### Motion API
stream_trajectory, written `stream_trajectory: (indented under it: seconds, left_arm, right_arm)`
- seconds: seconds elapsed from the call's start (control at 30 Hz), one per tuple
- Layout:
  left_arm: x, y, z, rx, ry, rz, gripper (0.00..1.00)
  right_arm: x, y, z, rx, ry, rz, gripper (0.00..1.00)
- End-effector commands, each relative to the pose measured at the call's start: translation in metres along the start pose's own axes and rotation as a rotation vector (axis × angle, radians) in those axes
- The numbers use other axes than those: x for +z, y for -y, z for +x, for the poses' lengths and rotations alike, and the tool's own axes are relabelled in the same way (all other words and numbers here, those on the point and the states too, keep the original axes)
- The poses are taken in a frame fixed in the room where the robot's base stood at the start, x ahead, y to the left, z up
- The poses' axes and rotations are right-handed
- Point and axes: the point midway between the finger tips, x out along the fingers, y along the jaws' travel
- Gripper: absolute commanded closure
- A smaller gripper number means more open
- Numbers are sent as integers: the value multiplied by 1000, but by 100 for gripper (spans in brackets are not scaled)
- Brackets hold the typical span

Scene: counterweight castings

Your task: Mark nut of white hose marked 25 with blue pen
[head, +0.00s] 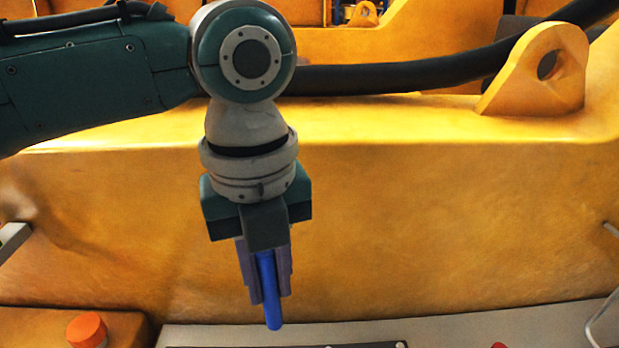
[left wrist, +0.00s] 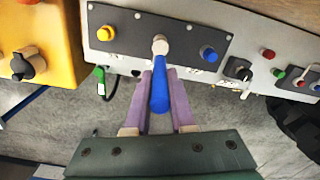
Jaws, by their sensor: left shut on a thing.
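My left gripper (head: 264,285) points down in the head view, with its purple fingers shut on a blue pen (head: 274,318). The pen's lower end sticks out past the fingertips. In the left wrist view the pen (left wrist: 160,92) lies between the two purple fingers and points toward a grey panel with controls. A pale round piece (left wrist: 160,44) shows at the pen's far end; I cannot tell whether it belongs to the pen or the panel. I cannot make out a white hose marked 25 or its nut in either view. My right gripper is not in view.
A large yellow casting (head: 420,190) with a lifting lug (head: 540,72) fills the background. A black hose (head: 400,77) runs behind my arm. An orange knob (head: 87,330) is at lower left. The wrist view shows a blue button (left wrist: 208,53), a black knob (left wrist: 238,69) and a green connector (left wrist: 99,74).

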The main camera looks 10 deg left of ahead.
Motion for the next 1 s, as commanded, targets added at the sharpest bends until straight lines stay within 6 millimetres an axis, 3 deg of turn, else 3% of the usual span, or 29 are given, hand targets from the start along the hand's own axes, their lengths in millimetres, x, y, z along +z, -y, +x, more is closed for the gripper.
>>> stream_trajectory:
  seconds: [0.13, 0.37, 0.8, 1.0]
  left_arm:
    - [-6, 1, 5, 8, 2, 200, 100]
    - [-7, 1, 14, 11, 5, 297, 100]
    - [-6, 0, 59, 11, 6, 295, 100]
    - [-6, 0, 70, 11, 6, 294, 100]
  right_arm:
    - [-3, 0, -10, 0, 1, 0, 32]
    - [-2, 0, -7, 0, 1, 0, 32]
    - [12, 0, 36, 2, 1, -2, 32]
    - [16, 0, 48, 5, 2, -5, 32]
